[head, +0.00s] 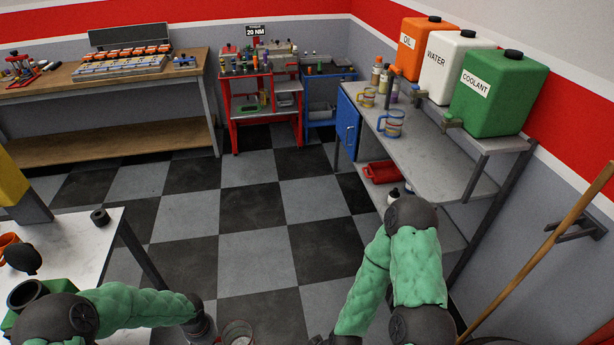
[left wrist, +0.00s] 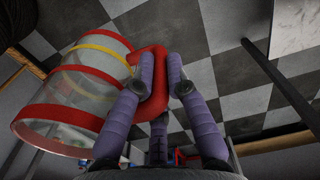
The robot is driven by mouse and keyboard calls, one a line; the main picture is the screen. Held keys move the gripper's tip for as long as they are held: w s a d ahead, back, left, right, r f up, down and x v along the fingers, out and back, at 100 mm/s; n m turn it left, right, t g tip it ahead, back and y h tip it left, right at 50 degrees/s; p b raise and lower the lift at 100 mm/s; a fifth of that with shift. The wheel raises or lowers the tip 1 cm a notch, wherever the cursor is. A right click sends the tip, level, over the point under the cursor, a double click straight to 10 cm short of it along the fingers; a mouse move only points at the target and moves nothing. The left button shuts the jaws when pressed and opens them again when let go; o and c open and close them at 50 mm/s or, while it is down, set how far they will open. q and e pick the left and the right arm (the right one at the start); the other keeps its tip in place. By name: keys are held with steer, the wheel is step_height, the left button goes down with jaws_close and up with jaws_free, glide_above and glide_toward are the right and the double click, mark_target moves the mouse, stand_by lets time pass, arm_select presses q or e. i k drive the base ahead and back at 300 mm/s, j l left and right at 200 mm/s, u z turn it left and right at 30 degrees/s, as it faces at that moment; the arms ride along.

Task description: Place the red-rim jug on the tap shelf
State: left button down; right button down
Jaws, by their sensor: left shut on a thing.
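The red-rim jug is clear, with red bands, a yellow band and a red handle. In the left wrist view the jug (left wrist: 82,85) fills the left side; in the head view only part of it (head: 237,333) shows at the bottom edge. My left gripper (left wrist: 160,82) is shut on its red handle, with the jug's body beside the fingers. In the head view the left gripper (head: 207,335) is cut off by the bottom edge. The tap shelf (head: 435,160) is a grey surface at right, under the taps. My right gripper (head: 317,340) barely shows; its fingers are hidden.
A yellow jug (head: 367,97) and a blue-banded jug (head: 391,123) stand on the shelf, with bottles behind. Orange, white and green tanks (head: 500,92) stand above it. A white table (head: 80,265) is at left. The checkered floor between is clear. A broom handle (head: 545,250) leans at right.

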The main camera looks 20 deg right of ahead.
mark_target(403, 155)
steer(key=z, duration=1.85)
steer(key=i+j+z, duration=0.1)
steer(key=j, duration=0.2)
steer(key=i+j+z, duration=0.25)
steer(key=j, duration=0.35)
steer(key=i+j+z, duration=0.25)
steer(key=j, duration=0.45)
steer(key=i, duration=0.1)
